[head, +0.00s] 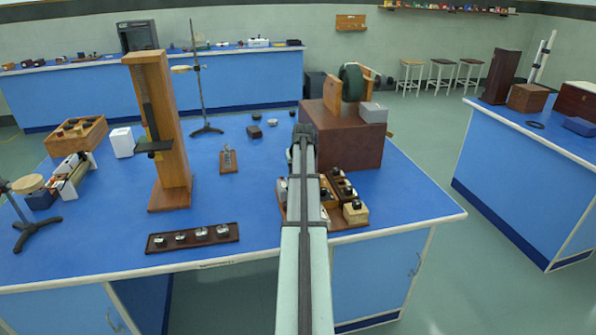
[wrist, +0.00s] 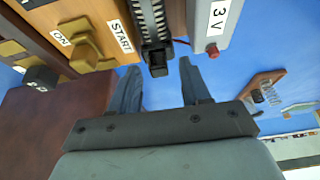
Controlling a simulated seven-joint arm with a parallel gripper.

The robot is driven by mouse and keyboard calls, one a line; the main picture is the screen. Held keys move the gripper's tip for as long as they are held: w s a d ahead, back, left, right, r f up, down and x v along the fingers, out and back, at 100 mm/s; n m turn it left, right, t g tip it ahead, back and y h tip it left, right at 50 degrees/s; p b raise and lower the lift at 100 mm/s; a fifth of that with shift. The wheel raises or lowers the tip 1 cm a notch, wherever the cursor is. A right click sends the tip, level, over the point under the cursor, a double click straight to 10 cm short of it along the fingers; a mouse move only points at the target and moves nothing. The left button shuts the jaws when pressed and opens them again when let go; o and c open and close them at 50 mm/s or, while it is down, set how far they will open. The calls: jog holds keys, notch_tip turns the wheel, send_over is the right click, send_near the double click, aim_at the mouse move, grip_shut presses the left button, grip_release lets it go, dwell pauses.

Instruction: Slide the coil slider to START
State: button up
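In the wrist view, a black knob (wrist: 157,68), which looks like the coil slider, stands out from a dark ribbed coil strip (wrist: 151,24). A white START label (wrist: 120,37) is on the wooden block to the left of the strip. My gripper (wrist: 160,74) is open, with one finger on each side of the knob. Whether either finger touches it I cannot tell. In the head view my gripper (head: 302,138) is at the far end of my arm, which hides part of the wooden apparatus board (head: 350,224); I cannot make out the slider there.
A grey box marked 3 V (wrist: 212,25) is right of the strip. A wooden block with an ON label (wrist: 60,38) and brass-coloured parts is left. A large brown box (head: 350,140) stands behind the board. A tall wooden stand (head: 160,110) is farther left on the blue bench.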

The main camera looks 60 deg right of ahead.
jog(key=shift+s, duration=0.1)
jog(key=v, duration=1.3)
jog(key=shift+r, duration=0.35)
jog(key=shift+s+a, duration=0.1)
jog(key=shift+a, duration=0.05)
